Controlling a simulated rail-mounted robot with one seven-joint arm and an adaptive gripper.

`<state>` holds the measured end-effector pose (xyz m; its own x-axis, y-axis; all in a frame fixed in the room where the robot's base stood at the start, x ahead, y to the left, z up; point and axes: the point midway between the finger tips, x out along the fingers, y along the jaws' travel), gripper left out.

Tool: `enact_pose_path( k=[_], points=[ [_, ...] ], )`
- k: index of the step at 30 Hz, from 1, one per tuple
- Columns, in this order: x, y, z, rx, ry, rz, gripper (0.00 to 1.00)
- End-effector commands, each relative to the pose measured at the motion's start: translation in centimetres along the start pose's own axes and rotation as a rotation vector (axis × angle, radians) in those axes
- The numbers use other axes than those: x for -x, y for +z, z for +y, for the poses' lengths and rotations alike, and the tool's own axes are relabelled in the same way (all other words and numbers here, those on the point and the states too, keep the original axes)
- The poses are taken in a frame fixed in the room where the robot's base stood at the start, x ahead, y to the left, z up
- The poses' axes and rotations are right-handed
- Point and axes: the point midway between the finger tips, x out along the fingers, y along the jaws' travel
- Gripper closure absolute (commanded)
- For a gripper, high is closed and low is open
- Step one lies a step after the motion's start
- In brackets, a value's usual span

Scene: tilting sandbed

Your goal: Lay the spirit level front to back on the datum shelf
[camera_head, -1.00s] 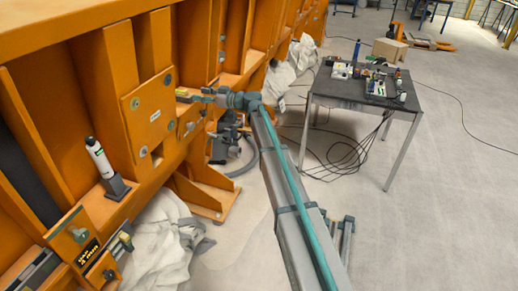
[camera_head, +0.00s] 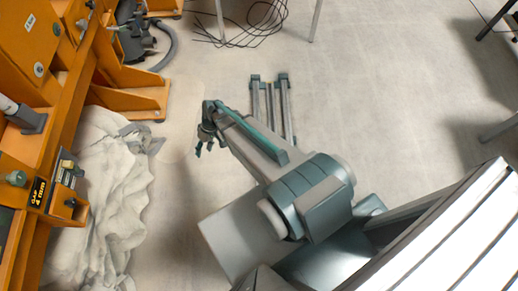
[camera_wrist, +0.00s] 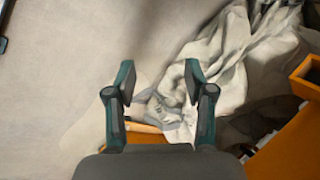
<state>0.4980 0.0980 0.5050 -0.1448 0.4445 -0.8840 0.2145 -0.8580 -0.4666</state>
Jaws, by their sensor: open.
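My gripper (camera_head: 205,140) hangs over the pale floor in the head view, to the right of the orange frame and pointing down. In the wrist view my gripper (camera_wrist: 158,83) has its two fingers well apart with nothing between them. I cannot pick out the spirit level with certainty in the current views. A ledge on the orange frame (camera_head: 65,195), by a black label marked 4 mm (camera_head: 38,190), carries small grey and yellowish parts. I cannot tell whether it is the datum shelf.
Crumpled whitish cloth (camera_head: 110,190) lies along the frame's foot, and also shows in the wrist view (camera_wrist: 225,65). An orange foot (camera_head: 130,100) juts onto the floor. A grey hose (camera_head: 165,45) and black cables (camera_head: 250,28) lie farther back. Open floor surrounds my gripper.

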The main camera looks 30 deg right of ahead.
Motion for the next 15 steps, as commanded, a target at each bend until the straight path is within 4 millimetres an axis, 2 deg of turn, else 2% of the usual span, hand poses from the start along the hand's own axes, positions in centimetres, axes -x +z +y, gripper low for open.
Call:
enact_pose_path(
  k=[1,3,6,10,12,15],
  points=[
    [-1.0,4.8,0.3,-0.054,0.035,-0.071,0.46],
    [-2.1,10.3,1.2,-0.13,0.095,-0.167,0.46],
    [-2.8,17.4,2.2,-0.224,0.185,-0.284,0.46],
    [-2.7,24.4,3.0,-0.313,0.289,-0.398,0.46],
    [-2.5,26.8,3.2,-0.344,0.331,-0.437,0.46],
    [-2.2,28.9,3.5,-0.372,0.372,-0.471,0.46]
  ],
)
